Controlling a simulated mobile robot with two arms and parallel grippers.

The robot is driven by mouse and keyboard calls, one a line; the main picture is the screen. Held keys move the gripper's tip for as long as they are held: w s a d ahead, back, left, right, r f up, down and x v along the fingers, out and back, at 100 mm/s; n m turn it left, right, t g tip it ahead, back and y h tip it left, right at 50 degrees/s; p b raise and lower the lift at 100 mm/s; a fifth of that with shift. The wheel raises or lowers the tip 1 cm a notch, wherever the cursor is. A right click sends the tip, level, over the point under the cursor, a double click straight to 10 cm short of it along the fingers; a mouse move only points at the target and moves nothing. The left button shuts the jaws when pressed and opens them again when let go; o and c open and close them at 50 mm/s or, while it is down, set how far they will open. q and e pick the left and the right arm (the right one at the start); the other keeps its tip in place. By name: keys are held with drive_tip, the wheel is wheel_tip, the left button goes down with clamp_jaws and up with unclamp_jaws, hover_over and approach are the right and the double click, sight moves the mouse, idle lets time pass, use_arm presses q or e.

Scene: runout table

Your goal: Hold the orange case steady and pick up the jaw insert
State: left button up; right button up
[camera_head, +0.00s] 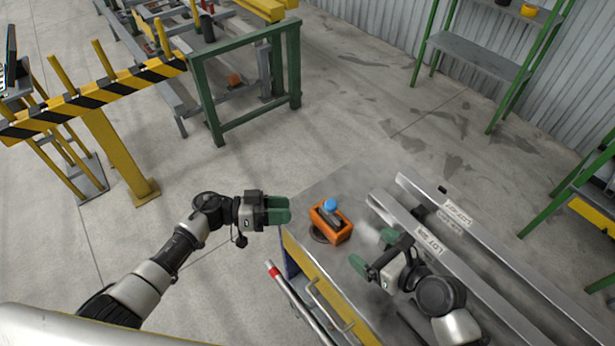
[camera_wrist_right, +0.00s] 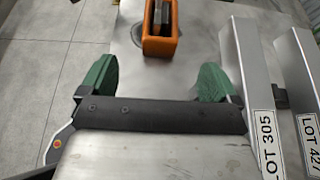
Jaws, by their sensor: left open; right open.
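The orange case (camera_head: 331,225) sits on the metal table (camera_head: 318,188), near its left edge. It is open at the top, with a dark grey piece inside, likely the jaw insert (camera_head: 330,215), and a blue round thing at its far end. The right wrist view also shows the case (camera_wrist_right: 160,45) and the grey piece (camera_wrist_right: 158,14) in it. My left gripper (camera_head: 289,210) is left of the case, apart from it. My right gripper (camera_head: 372,252) is right of and nearer than the case; its green fingers (camera_wrist_right: 158,82) are apart with nothing between them.
Long metal profiles with LOT labels (camera_head: 440,235) lie along the table's right side. A dark round disc (camera_head: 318,237) shows beside the case. A yellow drawer front with a handle (camera_head: 322,300) is below the table's near edge. A green frame (camera_head: 250,80) stands behind.

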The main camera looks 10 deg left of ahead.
sight(338, 225)
drive_tip(key=shift+d, duration=0.15)
drive_tip(key=shift+w+f, duration=0.1)
drive_tip(key=shift+w, duration=0.05)
use_arm(q)
drive_tip(key=w+d+r+m+g+y, duration=0.1)
drive_tip(key=d+r+m+g+y, duration=0.2)
drive_tip(key=d+r+m+y, duration=0.3)
wheel_tip(338, 225, up, 5)
drive_tip(key=m+y, duration=0.1)
drive_tip(key=y, duration=0.3)
drive_tip(key=shift+w+d+f+g+y, duration=0.15)
drive_tip(key=shift+w+g+y, duration=0.15)
drive_tip(key=shift+y, duration=0.1)
use_arm(e)
drive_tip(key=x, duration=1.2)
drive_tip(key=shift+c, duration=0.3)
